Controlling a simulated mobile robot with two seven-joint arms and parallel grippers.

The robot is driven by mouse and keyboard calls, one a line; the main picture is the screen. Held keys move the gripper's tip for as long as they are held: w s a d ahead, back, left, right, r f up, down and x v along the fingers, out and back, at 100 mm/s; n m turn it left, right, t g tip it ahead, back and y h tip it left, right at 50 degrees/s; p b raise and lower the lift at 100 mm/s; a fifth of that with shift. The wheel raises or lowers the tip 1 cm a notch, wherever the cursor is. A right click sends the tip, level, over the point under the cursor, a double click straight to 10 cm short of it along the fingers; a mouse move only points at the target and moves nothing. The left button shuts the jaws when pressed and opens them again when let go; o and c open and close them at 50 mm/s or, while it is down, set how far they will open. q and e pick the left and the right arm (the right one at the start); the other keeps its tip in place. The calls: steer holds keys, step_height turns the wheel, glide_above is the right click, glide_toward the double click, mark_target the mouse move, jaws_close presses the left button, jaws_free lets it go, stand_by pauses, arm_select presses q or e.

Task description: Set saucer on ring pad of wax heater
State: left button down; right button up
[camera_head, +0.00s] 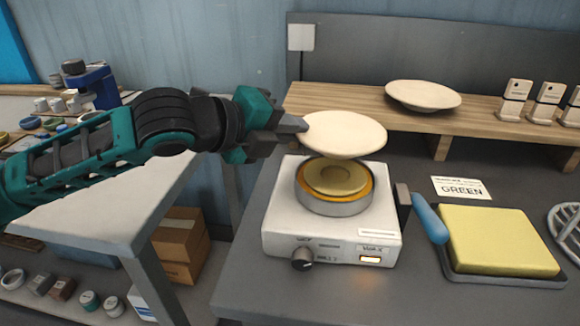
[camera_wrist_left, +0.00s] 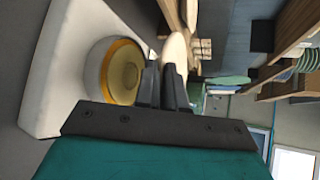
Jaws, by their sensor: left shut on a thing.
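A cream saucer (camera_head: 343,133) is held by its left edge in my left gripper (camera_head: 300,127), which is shut on it. The saucer is above the wax heater (camera_head: 334,229), over the back part of its round ring pad (camera_head: 337,181), with a visible gap between them. In the left wrist view the saucer (camera_wrist_left: 177,50) shows edge-on between the fingers, and the heater's ring (camera_wrist_left: 118,72) is at left. The heater is a white box with a black knob and a lit orange switch. My right gripper is not in view.
Another cream dish (camera_head: 423,94) sits on the wooden shelf (camera_head: 400,117) behind, with several small labelled blocks at its right. A yellow pad in a grey tray (camera_head: 502,243), a blue-handled tool (camera_head: 429,220) and a GREEN card (camera_head: 460,188) lie right of the heater.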

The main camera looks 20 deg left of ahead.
arm_select(q)
step_height(320, 180, down, 5)
steer(key=shift+b, duration=0.9)
steer(key=shift+r, duration=0.1)
steer(key=c, duration=1.7)
jaws_free()
steer(key=shift+f, duration=0.2)
steer(key=o, duration=0.5)
steer(key=shift+r, duration=0.1)
